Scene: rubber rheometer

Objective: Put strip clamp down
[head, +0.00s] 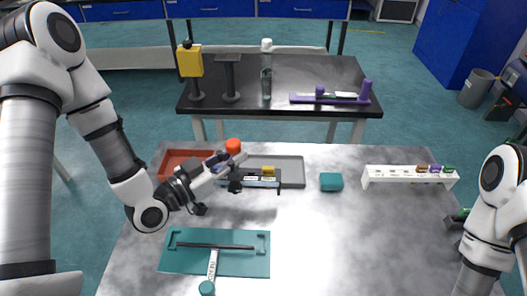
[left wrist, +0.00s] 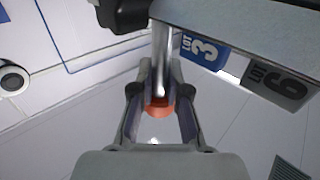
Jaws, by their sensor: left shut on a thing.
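My left gripper (head: 236,174) is shut on the strip clamp (head: 263,183), a thin bar raised above the middle of the light table. In the left wrist view, the fingers (left wrist: 158,100) close around a silver rod (left wrist: 160,60) with an orange-red end (left wrist: 158,108). The clamp's grey bar (left wrist: 252,38) crosses the upper right there, with tags marked LOT 3 (left wrist: 204,50) and LOT 6 (left wrist: 275,84). An orange-red knob (head: 233,146) shows above my gripper in the head view. My right arm is at the right edge; its gripper is not visible.
A teal plate (head: 188,262) with a dark bar lies front left. A red tray (head: 172,160) and grey tray (head: 297,168) lie behind the gripper. A teal block (head: 331,182) and white rack (head: 400,182) stand right. A black bench (head: 330,75) is behind. The front right is clear.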

